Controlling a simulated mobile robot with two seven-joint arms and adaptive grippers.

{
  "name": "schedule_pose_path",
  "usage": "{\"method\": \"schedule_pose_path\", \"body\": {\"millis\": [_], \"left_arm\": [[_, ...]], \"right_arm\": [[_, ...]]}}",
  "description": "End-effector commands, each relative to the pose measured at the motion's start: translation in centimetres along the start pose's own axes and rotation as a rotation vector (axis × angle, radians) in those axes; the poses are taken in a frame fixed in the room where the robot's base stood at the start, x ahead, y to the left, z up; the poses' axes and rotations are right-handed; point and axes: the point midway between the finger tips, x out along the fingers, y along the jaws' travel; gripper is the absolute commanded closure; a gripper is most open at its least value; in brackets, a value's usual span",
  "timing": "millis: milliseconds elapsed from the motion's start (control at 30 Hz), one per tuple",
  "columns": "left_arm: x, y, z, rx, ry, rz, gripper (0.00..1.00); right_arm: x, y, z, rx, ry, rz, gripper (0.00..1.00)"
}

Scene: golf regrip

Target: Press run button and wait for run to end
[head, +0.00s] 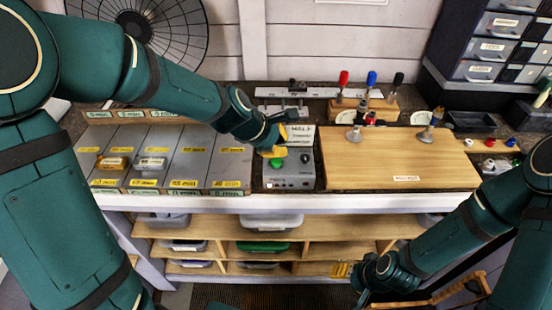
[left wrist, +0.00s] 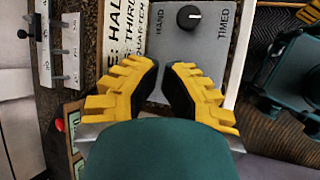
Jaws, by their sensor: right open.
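The grey control box (head: 292,178) stands on the bench, with a green button (head: 276,163) on its top left. My left gripper (head: 272,151) is just above and behind that button; I cannot tell whether it touches. In the left wrist view its yellow fingers (left wrist: 161,68) come together at the tips with nothing visible between them. That view also shows the box's black knob (left wrist: 189,16), between the labels HAND and TIMED. The button is hidden there. My right gripper (head: 342,270) is open and empty, low in front of the shelves.
A grey labelled tray (head: 200,165) lies left of the box and a wooden board (head: 375,170) lies right of it. A printed card (head: 300,134) is behind the box. Red, blue and black-handled tools (head: 371,79) stand at the back. Shelves (head: 330,232) are below the bench.

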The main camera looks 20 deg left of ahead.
Motion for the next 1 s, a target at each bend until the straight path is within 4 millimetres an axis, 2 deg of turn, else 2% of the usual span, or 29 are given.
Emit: {"method": "schedule_pose_path", "body": {"millis": [1000], "left_arm": [[0.68,-0.36,-0.36,0.0,0.0,0.0,1.0]], "right_arm": [[0.58,0.22,0.06,0.0,0.0,0.0,0.41]]}}
